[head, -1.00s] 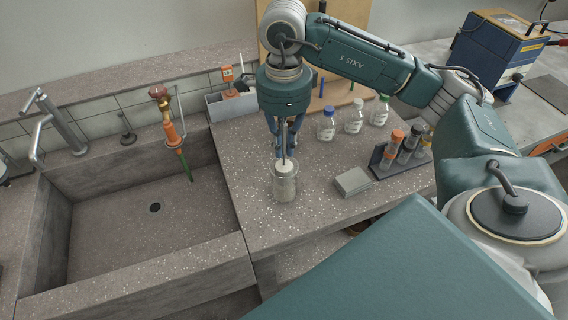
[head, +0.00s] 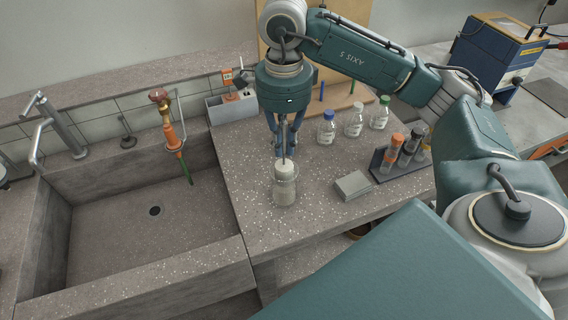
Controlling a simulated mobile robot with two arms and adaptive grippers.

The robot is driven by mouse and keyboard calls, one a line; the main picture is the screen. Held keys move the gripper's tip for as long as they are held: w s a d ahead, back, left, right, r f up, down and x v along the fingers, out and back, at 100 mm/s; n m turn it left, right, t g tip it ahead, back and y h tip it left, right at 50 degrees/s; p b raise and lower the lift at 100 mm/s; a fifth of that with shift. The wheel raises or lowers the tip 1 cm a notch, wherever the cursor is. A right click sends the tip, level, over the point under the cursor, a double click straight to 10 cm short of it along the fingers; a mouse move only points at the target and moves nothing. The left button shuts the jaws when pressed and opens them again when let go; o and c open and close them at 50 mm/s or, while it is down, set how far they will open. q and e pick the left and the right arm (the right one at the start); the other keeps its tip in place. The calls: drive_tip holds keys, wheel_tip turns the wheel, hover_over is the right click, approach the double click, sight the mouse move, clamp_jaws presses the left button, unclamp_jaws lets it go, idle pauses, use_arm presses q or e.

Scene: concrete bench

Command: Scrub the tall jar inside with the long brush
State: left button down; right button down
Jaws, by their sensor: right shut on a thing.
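The tall jar (head: 284,191) is clear and stands upright on the bench, near its front left edge beside the sink. The long brush (head: 285,168) has a pale, whitish head and a thin handle. My right gripper (head: 284,143) is shut on the brush handle, straight above the jar. The brush head is at the jar's mouth, with its upper part showing above the rim; how far its lower end reaches inside is hard to tell through the wall. My left gripper is not in view.
A small grey box (head: 353,186) sits right of the jar. Several capped bottles (head: 354,120) and a tube rack (head: 400,160) stand farther right. A caddy (head: 232,104) stands behind.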

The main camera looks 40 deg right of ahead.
drive_tip(key=shift+r+p, duration=2.4)
drive_tip(key=shift+r, duration=1.65)
